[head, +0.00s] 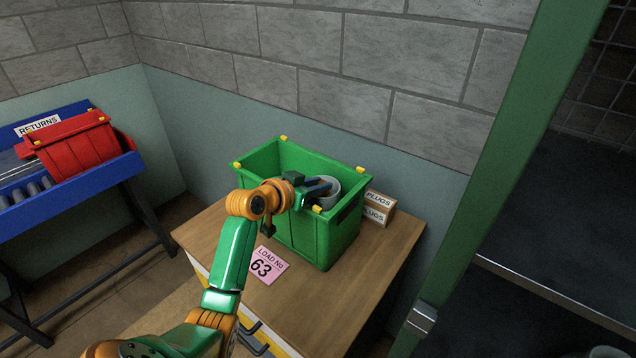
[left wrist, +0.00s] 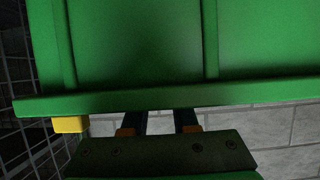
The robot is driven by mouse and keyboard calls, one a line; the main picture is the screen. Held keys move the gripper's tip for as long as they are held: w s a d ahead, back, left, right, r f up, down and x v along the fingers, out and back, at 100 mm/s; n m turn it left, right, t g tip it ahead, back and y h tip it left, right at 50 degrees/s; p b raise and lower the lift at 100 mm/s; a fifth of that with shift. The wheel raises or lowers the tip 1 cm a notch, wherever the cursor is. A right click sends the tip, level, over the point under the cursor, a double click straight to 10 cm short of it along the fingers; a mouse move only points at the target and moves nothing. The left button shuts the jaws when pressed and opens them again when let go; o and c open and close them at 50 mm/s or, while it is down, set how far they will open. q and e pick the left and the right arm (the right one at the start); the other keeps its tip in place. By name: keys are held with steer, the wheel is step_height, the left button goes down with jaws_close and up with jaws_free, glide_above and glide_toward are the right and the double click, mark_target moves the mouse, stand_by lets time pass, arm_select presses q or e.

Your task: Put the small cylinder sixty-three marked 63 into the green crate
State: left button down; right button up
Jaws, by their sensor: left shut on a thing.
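The green crate (head: 290,225) stands upright on a wooden table, open at the top, with yellow corner pieces. A small grey-white cylinder (head: 330,201) is at the crate's front right corner, at rim height. My left gripper (head: 319,187) is shut on it, reaching over the crate's near side. I cannot tell whether the cylinder touches the crate, and no number on it can be read. In the left wrist view the crate's wall and rim (left wrist: 150,103) cover most of the picture. They hide the fingertips and the cylinder. My right gripper is not in view.
A pink card (head: 267,266) reading "LOAD No 63" lies before the crate. Small boxes marked "PLUGS" (head: 378,207) stand close to its right. A red crate (head: 80,147) sits on the blue returns rack (head: 75,180). A green post (head: 490,190) rises at right.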

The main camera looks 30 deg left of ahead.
arm_select(q)
steer(key=shift+f, duration=0.15)
steer(key=c, duration=1.1)
jaws_free()
steer(key=shift+f, duration=0.1)
steer(key=o, duration=0.4)
steer(key=shift+s, duration=0.1)
steer(key=shift+s+d+r, duration=0.1)
steer(key=shift+r, duration=0.1)
steer(key=shift+r+p, duration=0.35)
steer(key=shift+r, duration=0.2)
steer(key=b+v, duration=0.1)
steer(key=v, duration=1)
steer(key=shift+s+r+b, duration=0.2)
steer(key=shift+s+b, duration=0.15)
steer(key=shift+b, duration=0.05)
steer(key=shift+s, duration=0.1)
